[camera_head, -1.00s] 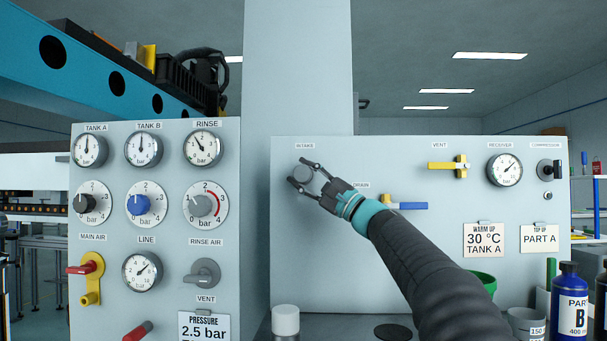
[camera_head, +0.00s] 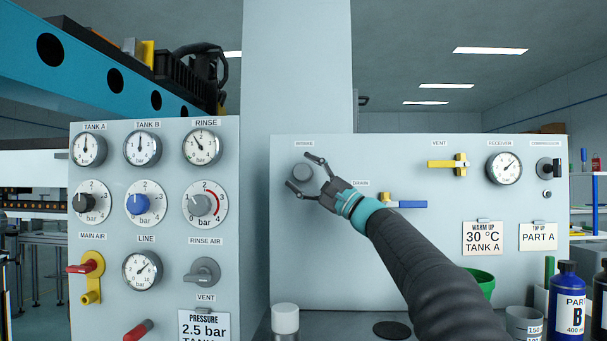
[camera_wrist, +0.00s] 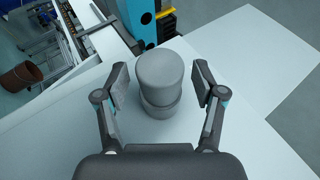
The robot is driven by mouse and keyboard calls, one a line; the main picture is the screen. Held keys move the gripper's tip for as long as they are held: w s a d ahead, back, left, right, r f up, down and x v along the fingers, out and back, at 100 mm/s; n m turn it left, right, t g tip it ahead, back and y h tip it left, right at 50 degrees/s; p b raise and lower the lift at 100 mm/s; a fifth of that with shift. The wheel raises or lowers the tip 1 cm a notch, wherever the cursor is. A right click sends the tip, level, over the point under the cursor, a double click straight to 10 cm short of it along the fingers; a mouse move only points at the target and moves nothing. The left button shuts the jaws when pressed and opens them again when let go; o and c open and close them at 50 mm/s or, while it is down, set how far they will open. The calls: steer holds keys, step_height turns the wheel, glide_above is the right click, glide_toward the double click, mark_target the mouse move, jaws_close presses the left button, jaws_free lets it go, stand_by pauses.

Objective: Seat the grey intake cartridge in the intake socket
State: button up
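The grey intake cartridge (camera_head: 302,172) stands out from the panel just under the INTAKE label. In the wrist view the cartridge (camera_wrist: 160,72) shows as a grey cylinder with a second grey ring, likely the socket (camera_wrist: 162,108), behind it against the panel. Whether it is fully seated I cannot tell. My gripper (camera_head: 306,173) is open at the cartridge. In the wrist view its fingers (camera_wrist: 161,85) stand on either side of the cartridge with a visible gap on both sides.
A blue-handled DRAIN valve (camera_head: 408,204) lies right of my gripper, and a yellow VENT valve (camera_head: 445,164) is higher right. The gauge panel (camera_head: 120,225) stands to the left. A white-capped container (camera_head: 285,318) and a green bowl (camera_head: 482,281) are below.

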steer(key=v, duration=1.2)
steer(key=s+a+f+n+g+h, duration=0.1)
steer(key=s+a+f+g+h, duration=0.15)
steer(key=s+f+h, duration=0.45)
steer(key=s+a+f+n+g+h, duration=0.2)
steer(key=s+a+f+h, duration=0.1)
steer(key=s+f, duration=0.75)
steer(key=s+d+f+n+h, duration=0.2)
steer(key=s+d+f+h, duration=0.3)
steer(key=s+f, duration=0.5)
steer(key=s+d+f+n+h, duration=0.3)
steer(key=s+d+f+h, duration=0.3)
steer(key=s+d+f, duration=0.4)
step_height(320, 180, down, 3)
steer(key=shift+s+f+g+h+p, duration=0.1)
steer(key=shift+s+g+h+p, duration=0.2)
steer(key=shift+g, duration=0.15)
